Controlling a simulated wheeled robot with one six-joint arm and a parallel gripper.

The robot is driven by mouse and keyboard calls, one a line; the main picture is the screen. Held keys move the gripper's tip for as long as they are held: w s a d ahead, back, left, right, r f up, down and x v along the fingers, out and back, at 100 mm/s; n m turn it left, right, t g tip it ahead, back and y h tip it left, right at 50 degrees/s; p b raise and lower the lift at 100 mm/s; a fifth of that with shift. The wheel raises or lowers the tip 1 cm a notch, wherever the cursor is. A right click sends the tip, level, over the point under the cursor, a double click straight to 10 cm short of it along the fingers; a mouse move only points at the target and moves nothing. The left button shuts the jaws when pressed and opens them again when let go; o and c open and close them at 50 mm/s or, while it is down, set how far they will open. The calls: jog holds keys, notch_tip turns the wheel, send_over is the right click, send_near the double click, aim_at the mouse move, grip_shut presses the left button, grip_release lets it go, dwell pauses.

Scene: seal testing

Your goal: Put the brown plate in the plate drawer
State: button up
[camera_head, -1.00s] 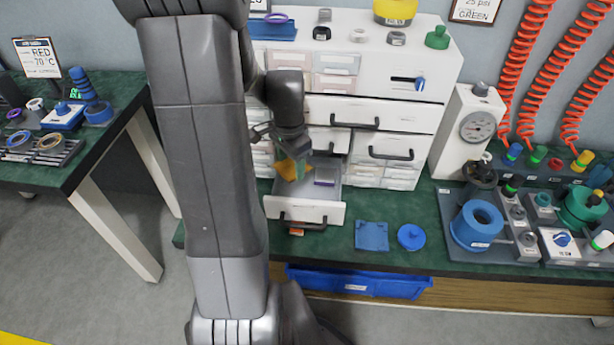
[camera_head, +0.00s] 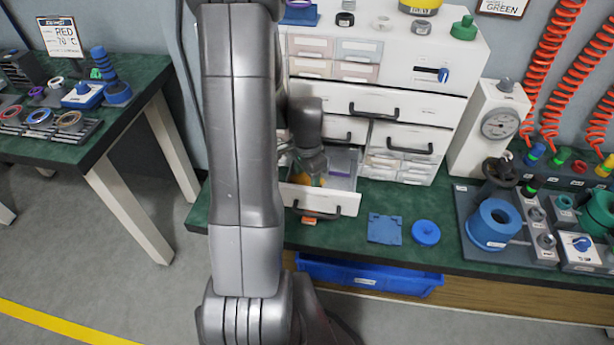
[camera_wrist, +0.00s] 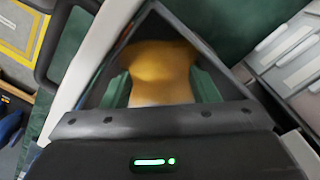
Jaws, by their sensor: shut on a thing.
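In the head view only small orange bits of the plate (camera_head: 298,172) show around my gripper. An open drawer (camera_head: 345,204) with a white front and dark handle sticks out of the white cabinet. My gripper and the plate are over or inside its left part; I cannot tell whether the plate touches the drawer floor.
A purple-topped item (camera_head: 340,168) lies in the drawer's right part. A blue square plate (camera_head: 384,229) and a blue round disc (camera_head: 426,233) lie on the green bench right of the drawer. The white cabinet (camera_head: 440,60) rises behind my gripper.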

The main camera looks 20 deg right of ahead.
aim_at(307, 180)
jog(key=shift+f, duration=0.1)
jog(key=o, duration=1.1)
jog(key=shift+c, duration=0.2)
notch_tip(307, 180, up, 12)
jog(key=p, duration=0.1)
jog(key=shift+p, duration=0.35)
